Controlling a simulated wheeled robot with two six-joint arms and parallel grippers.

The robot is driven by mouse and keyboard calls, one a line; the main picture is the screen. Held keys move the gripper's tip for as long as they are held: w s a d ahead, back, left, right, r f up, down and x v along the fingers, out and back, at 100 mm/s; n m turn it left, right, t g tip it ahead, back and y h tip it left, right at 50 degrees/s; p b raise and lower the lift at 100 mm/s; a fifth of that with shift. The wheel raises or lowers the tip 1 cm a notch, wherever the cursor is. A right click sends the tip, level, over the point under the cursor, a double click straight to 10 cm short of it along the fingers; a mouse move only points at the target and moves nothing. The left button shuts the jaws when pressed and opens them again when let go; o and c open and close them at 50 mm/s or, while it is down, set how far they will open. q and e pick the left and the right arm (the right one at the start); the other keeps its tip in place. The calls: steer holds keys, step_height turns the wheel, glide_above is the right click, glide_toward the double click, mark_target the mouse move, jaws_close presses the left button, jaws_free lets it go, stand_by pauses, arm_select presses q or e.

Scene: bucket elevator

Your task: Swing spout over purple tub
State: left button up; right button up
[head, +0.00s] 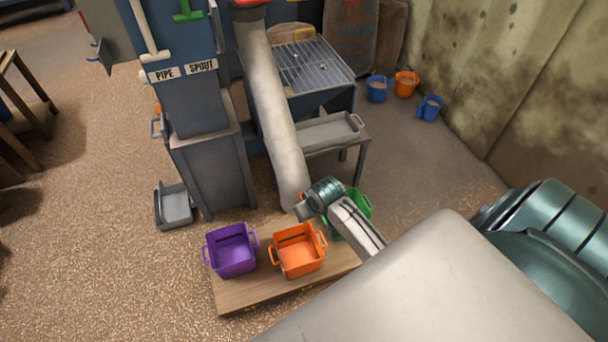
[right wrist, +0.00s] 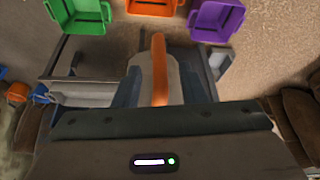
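The pale grey spout pipe (head: 275,115) slants down from the elevator, and its lower end is above the back edge of the plank, behind the orange tub (head: 298,250). The purple tub (head: 232,250) stands left of the orange tub; it also shows in the right wrist view (right wrist: 215,18). My right gripper (head: 303,211) is at the spout's lower end. In the right wrist view an orange handle (right wrist: 160,70) stands centred between my right gripper's fingers, which look apart from it. My left gripper is not in view.
A green tub (head: 361,203) is partly hidden behind my right arm. The tubs stand on a wooden plank (head: 290,285). The blue elevator housing (head: 190,105), labelled PIPE and SPOUT, stands left of the spout. A grey tray table (head: 325,132) is behind. Small buckets (head: 377,90) stand near the wall.

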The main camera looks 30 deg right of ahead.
steer(key=x, duration=0.5)
jaws_close()
